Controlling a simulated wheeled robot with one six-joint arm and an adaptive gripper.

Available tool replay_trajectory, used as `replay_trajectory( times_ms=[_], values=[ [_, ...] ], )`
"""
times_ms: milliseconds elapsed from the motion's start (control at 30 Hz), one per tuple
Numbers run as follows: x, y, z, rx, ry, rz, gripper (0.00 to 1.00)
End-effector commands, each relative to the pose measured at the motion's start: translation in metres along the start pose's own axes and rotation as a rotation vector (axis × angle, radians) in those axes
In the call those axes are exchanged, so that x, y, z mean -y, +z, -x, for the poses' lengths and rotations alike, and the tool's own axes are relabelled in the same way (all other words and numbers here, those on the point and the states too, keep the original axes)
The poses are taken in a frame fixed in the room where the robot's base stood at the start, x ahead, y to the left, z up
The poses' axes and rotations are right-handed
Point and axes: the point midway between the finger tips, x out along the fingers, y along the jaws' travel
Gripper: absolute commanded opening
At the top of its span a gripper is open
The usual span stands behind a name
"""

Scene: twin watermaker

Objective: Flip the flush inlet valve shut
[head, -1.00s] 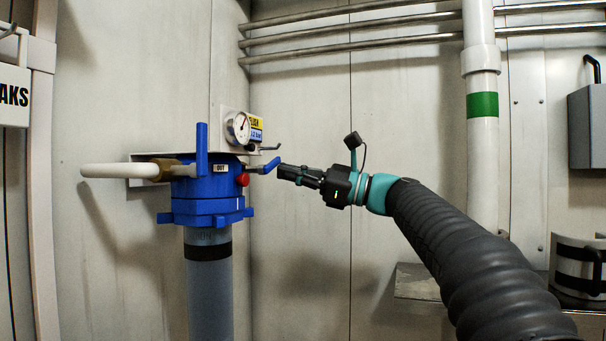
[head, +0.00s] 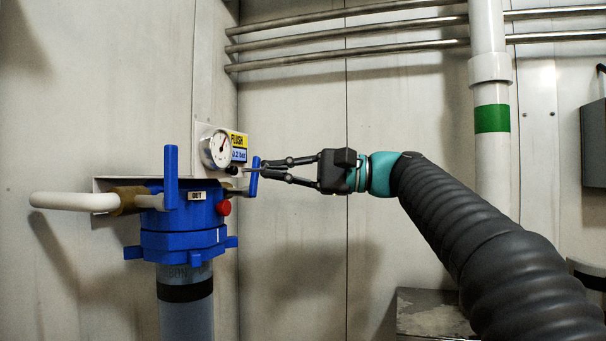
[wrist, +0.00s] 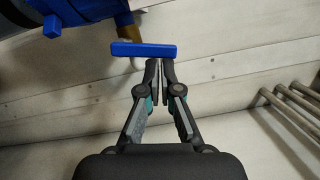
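The blue valve lever (head: 253,178) is on the right side of the blue filter housing (head: 185,225), beside the FLUSH label (head: 238,140). It stands nearly upright in the head view. In the wrist view the lever (wrist: 143,50) lies crosswise just beyond my fingertips. My gripper (head: 263,168) reaches it from the right, its fingers drawn together with only a thin gap between the tips (wrist: 164,64). The tips are at or very close to the lever; I cannot tell if they touch. Nothing shows between the fingers.
A second upright blue lever (head: 171,178) stands by the OUT label (head: 196,195) and white pipe (head: 75,201). A gauge (head: 216,149) and red knob (head: 224,207) sit close to my gripper. Steel pipes (head: 345,33) run along the wall above. A white pipe (head: 490,150) stands right.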

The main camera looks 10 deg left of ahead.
Motion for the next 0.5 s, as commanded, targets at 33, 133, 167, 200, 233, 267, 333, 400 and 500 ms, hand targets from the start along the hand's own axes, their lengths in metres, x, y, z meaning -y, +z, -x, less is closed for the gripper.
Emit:
replay_trajectory(
  times_ms=[33,133,167,200,233,267,333,400,500],
  values=[
    [-0.002,-0.001,-0.002,0.003,0.001,-0.009,0.0],
    [-0.002,-0.001,-0.001,0.002,0.0,-0.011,0.0],
    [-0.002,-0.002,-0.001,0.001,0.0,-0.012,0.0],
    [-0.002,-0.002,0.0,0.001,0.0,-0.012,0.0],
    [-0.002,-0.002,0.001,0.0,0.0,-0.013,0.0],
    [-0.002,-0.002,0.002,0.0,0.0,-0.013,0.0],
    [-0.002,-0.003,0.009,-0.001,-0.001,-0.013,0.0],
    [-0.001,-0.003,0.019,-0.004,-0.002,-0.012,0.0],
    [0.0,-0.003,0.037,-0.007,-0.005,-0.011,0.0]
  ],
)
